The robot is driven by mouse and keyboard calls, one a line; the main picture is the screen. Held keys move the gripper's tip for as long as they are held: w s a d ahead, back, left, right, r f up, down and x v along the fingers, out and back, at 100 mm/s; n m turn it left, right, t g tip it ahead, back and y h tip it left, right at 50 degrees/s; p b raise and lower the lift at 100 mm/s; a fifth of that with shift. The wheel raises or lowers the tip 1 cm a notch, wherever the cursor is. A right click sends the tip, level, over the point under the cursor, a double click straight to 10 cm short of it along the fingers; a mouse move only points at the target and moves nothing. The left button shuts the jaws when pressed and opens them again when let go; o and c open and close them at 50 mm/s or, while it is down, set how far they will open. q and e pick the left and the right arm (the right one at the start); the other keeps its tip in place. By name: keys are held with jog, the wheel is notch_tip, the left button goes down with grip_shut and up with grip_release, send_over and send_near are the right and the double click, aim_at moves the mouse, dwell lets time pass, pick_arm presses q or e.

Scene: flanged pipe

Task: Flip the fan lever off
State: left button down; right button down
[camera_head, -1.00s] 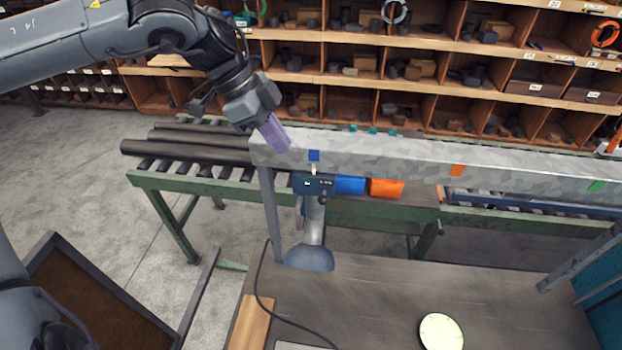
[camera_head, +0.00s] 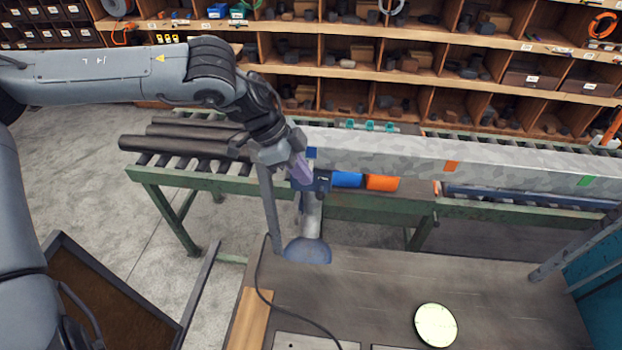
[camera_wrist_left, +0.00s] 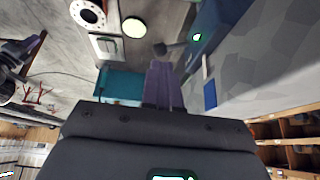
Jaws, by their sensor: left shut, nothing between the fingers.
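The dark blue control box (camera_head: 323,181) hangs under the left end of the grey beam (camera_head: 400,155), above the duct and its blue-grey hood (camera_head: 307,252). In the left wrist view the shut fingers (camera_wrist_left: 162,75) show clearly. My right gripper (camera_wrist_left: 36,43) shows at that view's left edge, its opening unclear.
Blue (camera_head: 347,180) and orange (camera_head: 382,183) cylinders are right of the box. Dark pipes (camera_head: 190,140) lie on the green roller conveyor at left. A pale disc (camera_head: 436,325) lies on the workbench (camera_head: 500,290). Shelves fill the back.

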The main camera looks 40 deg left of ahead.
aim_at(317, 193)
pick_arm(q)
jog(key=shift+p+x, duration=0.55)
jog(key=shift+x, duration=1.45)
jog(key=shift+a, duration=0.1)
